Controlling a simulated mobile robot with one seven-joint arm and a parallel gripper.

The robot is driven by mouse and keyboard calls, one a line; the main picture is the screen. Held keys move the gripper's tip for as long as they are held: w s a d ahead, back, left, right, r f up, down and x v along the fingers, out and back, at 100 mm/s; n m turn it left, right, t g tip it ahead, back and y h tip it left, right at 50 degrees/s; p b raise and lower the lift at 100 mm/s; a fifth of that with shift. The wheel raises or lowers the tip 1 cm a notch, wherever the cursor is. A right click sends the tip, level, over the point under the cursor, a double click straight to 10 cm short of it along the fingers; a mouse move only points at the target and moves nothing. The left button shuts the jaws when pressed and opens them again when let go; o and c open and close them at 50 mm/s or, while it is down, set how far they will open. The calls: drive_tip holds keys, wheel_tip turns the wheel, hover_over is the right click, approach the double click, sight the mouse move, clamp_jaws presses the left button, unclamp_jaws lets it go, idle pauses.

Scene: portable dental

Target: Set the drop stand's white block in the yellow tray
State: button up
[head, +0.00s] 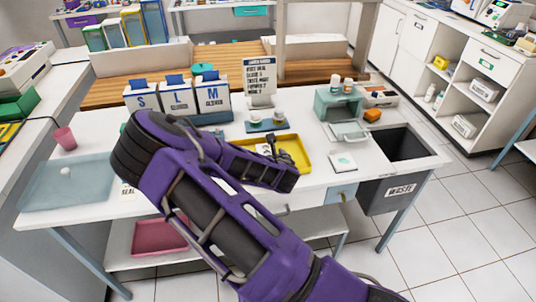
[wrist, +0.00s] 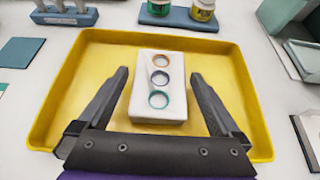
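A white block (wrist: 144,110) with three coloured rings on its top is inside the yellow tray (wrist: 52,105), appearing to rest on its floor. My gripper (wrist: 160,75) is open, one finger on each side of the block, with a visible gap on both sides. In the head view, the yellow tray (head: 303,158) is on the white table, partly covered by my arm. My gripper (head: 272,146) is over it. The block cannot be made out there.
A blue stand with small bottles (wrist: 178,20) is behind the tray. A blue holder (wrist: 64,17) stands at the back left. A greenish open box (head: 337,105) and waste bin (head: 405,145) are to the right. Glove boxes (head: 175,98) stand behind my arm.

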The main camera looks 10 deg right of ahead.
drive_tip(key=v, duration=1.2)
drive_tip(key=shift+p, duration=0.3)
drive_tip(key=shift+r, duration=0.1)
